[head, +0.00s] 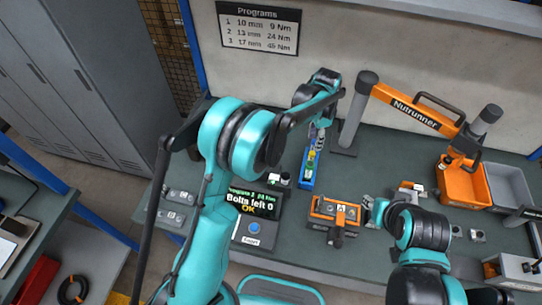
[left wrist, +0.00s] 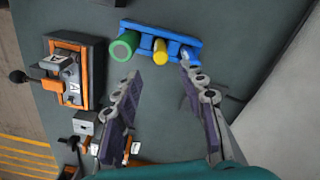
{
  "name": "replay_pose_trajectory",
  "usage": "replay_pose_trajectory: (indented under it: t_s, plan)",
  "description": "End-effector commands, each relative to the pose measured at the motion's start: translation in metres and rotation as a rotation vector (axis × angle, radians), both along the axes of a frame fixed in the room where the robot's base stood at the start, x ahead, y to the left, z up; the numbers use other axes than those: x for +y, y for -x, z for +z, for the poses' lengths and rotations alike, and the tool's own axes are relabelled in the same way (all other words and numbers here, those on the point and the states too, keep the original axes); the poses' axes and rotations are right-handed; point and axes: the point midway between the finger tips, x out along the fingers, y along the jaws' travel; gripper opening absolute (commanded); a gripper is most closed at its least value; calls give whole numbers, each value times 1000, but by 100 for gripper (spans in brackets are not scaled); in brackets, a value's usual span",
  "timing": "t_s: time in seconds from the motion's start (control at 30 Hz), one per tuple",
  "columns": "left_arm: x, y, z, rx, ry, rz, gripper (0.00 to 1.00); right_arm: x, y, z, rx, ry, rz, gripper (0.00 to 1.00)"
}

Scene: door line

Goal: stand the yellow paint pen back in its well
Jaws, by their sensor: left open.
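The yellow paint pen (left wrist: 160,51) shows in the left wrist view at the middle of the blue rack (left wrist: 182,37), beside a thicker green cylinder (left wrist: 124,46). It appears to stand in the rack, but its lower end is hidden. In the head view the blue rack (head: 306,181) lies below my left gripper, with yellow and green showing in it. My left gripper (left wrist: 159,68) is open and empty, its fingers apart just short of the pen. My right gripper (head: 374,213) is beside the orange fixture; its fingers are too small to read.
The orange fixture (head: 324,208) stands right of the display (head: 253,207), which reads "Bolts left 0 OK". A nutrunner on an orange arm (head: 412,109) spans the back. Orange (head: 463,187) and grey bins stand at right. The bench is clear between rack and nutrunner stand.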

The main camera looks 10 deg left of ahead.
Motion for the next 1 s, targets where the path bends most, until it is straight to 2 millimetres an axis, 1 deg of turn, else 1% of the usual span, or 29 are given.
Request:
replay_pose_trajectory:
  t_s: [0.07, 0.13, 0.27, 0.3, 0.37, 0.4, 0.47, 0.53, 0.63, 0.73, 0.8, 0.9, 1.0]
  plan:
    - [5, 3, 8, -9, 3, 19, 41, 0, 0, 0, 0, 0, 0, 34]
    - [14, 9, 23, -30, 9, 59, 41, 0, 0, 0, 0, 0, 0, 34]
    - [41, 33, 64, -97, 34, 185, 41, 0, 0, 0, 0, 0, 0, 34]
    - [51, 43, 78, -122, 43, 233, 41, 0, 0, 0, 0, 0, 0, 34]
    - [66, 60, 96, -161, 60, 306, 41, 0, 0, 0, 0, 0, 0, 34]
    - [75, 71, 106, -186, 72, 354, 41, 0, 0, 0, 0, 0, 0, 34]
    - [89, 90, 120, -222, 91, 426, 41, 0, 0, 0, 0, 0, 0, 34]
    - [104, 113, 133, -266, 115, 510, 41, 0, 0, 0, 0, 0, 0, 34]
    - [124, 147, 144, -327, 153, 628, 41, 0, 0, 0, 0, 0, 0, 34]
    - [141, 181, 148, -386, 195, 744, 41, 0, 0, 0, 0, 0, 0, 34]
    - [151, 204, 146, -426, 225, 822, 41, 0, 0, 0, 0, 0, 0, 34]
    - [163, 231, 139, -477, 268, 918, 41, 0, 0, 0, 0, 0, 0, 34]
    - [171, 250, 131, -517, 302, 992, 41, 0, 0, 0, 0, 0, 0, 34]
